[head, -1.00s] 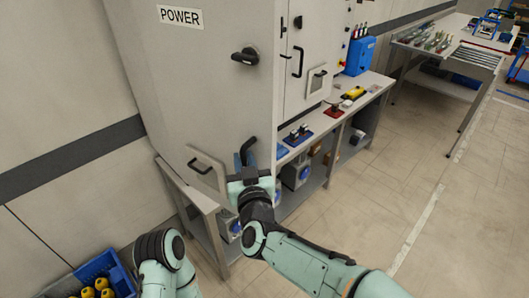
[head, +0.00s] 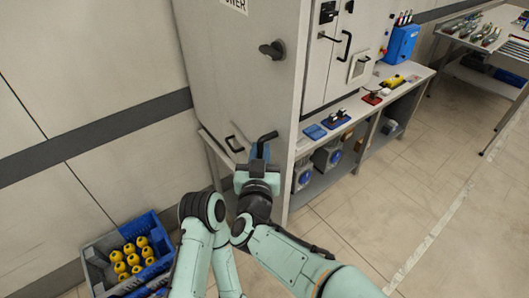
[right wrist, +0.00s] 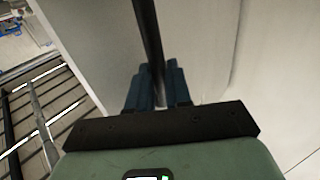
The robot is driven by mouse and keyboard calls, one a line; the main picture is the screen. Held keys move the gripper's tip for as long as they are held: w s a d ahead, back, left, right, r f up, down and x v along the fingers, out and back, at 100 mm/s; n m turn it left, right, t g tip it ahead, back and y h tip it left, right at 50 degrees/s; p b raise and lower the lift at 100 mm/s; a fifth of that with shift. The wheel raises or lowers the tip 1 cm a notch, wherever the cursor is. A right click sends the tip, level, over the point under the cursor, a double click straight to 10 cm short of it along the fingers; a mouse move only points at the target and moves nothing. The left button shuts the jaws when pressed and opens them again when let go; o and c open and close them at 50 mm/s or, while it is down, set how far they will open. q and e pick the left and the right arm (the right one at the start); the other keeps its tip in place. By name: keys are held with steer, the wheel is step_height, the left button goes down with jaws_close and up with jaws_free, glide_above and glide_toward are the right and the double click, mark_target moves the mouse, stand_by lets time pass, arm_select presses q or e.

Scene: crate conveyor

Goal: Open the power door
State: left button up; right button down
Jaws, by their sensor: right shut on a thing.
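The power door (head: 225,60) is a tall light-grey cabinet panel with a cut-off POWER label (head: 233,4) and a black knob (head: 272,49). My right gripper (head: 262,160) is at its lower right part, shut on a black bar handle (head: 266,137). In the right wrist view, the blue fingers (right wrist: 158,85) close around the dark bar (right wrist: 148,35), beside a pale panel. I cannot tell from these frames how far the door stands open. Part of the door's lower edge is hidden by my arm. My left arm shows at the bottom, but its gripper does not.
Right of the door are another black handle (head: 346,45) and a bench (head: 408,90) with small devices and a blue box (head: 401,43).

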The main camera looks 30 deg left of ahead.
steer(key=shift+a+r, duration=0.2)
steer(key=shift+r, duration=0.1)
steer(key=c, duration=1.3)
jaws_free()
steer(key=shift+c, duration=0.2)
steer(key=shift+o, duration=0.9)
steer(key=shift+w+a+f, duration=0.1)
steer(key=shift+a, duration=0.05)
steer(key=shift+w+a+f, duration=0.1)
steer(key=shift+w+f, duration=0.05)
steer(key=shift+s+d, duration=0.3)
steer(key=shift+s, duration=0.05)
arm_select(q)
steer(key=f+b, duration=0.1)
steer(key=s+f+b, duration=0.1)
steer(key=f, duration=0.1)
steer(key=shift+s+a, duration=0.1)
steer(key=shift+s, duration=0.1)
arm_select(e)
steer(key=v, duration=1.2)
steer(key=shift+s, duration=0.35)
